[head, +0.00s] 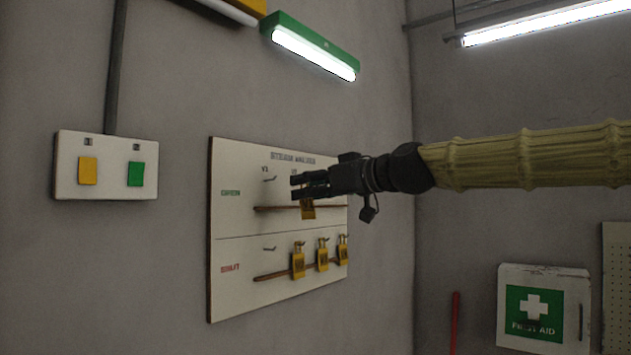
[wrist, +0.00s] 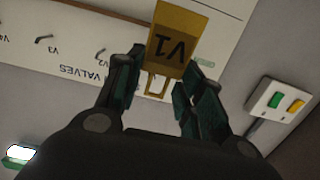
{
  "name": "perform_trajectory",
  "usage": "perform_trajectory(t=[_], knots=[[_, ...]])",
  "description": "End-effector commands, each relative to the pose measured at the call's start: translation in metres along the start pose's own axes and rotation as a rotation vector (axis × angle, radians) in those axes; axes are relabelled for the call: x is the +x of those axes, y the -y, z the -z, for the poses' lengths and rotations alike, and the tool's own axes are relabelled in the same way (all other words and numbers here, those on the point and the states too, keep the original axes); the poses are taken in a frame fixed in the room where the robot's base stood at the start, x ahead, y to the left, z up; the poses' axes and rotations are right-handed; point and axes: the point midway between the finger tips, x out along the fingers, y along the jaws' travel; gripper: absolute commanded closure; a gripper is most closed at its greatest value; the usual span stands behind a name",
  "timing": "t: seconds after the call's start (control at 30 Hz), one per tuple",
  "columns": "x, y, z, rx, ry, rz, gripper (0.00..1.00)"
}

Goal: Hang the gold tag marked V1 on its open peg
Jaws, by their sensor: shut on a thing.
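My gripper (head: 297,187) is in front of the valves board (head: 232,235), its fingers pointing left. It is shut on the gold tag marked V1 (head: 308,211), which hangs below the fingers. In the wrist view the tag (wrist: 178,30) reads V1 upside down, its wire loop between the fingertips (wrist: 160,78). The V1 peg in the green upper row (head: 269,179) is bare, left of the fingertips. The V1 peg in the red SHUT row (head: 269,248) is also bare. The fingers and tag hide part of the upper row.
Three gold tags hang in the lower row, one of them here (head: 298,263). A wooden rail (head: 270,209) runs below each row of pegs. A switch plate (head: 106,165) is on the wall at left. A first aid box (head: 543,308) is at lower right.

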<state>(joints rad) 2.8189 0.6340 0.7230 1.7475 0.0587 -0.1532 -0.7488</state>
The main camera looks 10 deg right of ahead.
Motion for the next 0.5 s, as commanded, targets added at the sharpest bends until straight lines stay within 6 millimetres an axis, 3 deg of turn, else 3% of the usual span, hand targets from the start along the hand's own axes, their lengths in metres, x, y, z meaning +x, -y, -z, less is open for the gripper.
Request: perform_trajectory(t=[0.03,0.1,0.5], knots=[[0.000,0.000,0.012,-0.001,0.006,0.000,0.72],[0.002,0.000,0.016,-0.001,0.013,0.000,0.72],[0.007,-0.001,0.021,-0.001,0.026,0.000,0.72]])
